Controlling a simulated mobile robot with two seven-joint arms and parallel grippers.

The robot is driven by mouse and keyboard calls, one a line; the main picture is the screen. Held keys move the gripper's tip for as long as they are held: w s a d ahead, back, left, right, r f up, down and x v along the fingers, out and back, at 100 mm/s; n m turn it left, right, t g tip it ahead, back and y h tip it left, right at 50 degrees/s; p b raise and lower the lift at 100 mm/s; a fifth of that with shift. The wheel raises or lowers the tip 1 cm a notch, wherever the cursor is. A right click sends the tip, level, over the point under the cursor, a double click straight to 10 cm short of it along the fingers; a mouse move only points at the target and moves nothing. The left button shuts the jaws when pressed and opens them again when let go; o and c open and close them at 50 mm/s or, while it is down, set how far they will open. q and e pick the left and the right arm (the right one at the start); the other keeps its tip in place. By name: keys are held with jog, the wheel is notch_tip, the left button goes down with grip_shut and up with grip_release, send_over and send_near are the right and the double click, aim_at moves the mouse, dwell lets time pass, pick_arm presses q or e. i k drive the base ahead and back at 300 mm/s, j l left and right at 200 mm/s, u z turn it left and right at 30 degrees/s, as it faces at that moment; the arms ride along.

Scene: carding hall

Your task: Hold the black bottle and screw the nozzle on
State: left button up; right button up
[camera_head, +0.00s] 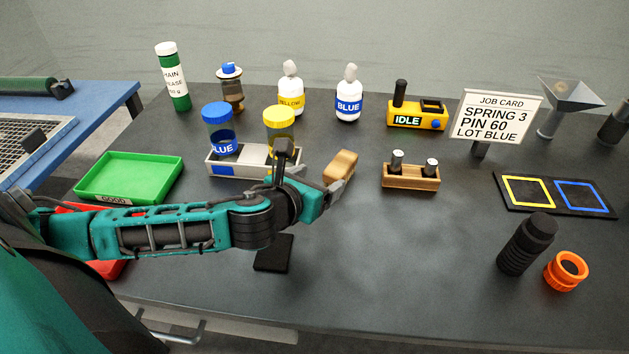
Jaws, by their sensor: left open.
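A black ribbed cylinder (526,245), which looks like the black bottle, stands at the right front of the dark table. Its lean in the picture makes it hard to tell if it is fully upright. An orange ribbed collar with a dark opening (566,271) sits just to its right, apart from it. I cannot tell for sure whether this is the nozzle. My left gripper (338,194) is open and empty over the middle of the table, near a tan block (341,167) and well left of the black cylinder. My right gripper is out of view.
A wooden holder (410,178) with two pegs, a job card (495,116) and a black mat with yellow and blue squares (505,200) stand behind. A green tray (129,177) is at left. The table front between my left gripper and the black cylinder is clear.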

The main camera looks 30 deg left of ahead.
aim_at(536, 233)
jog(key=k+l, duration=0.1)
jog(key=k, duration=0.9)
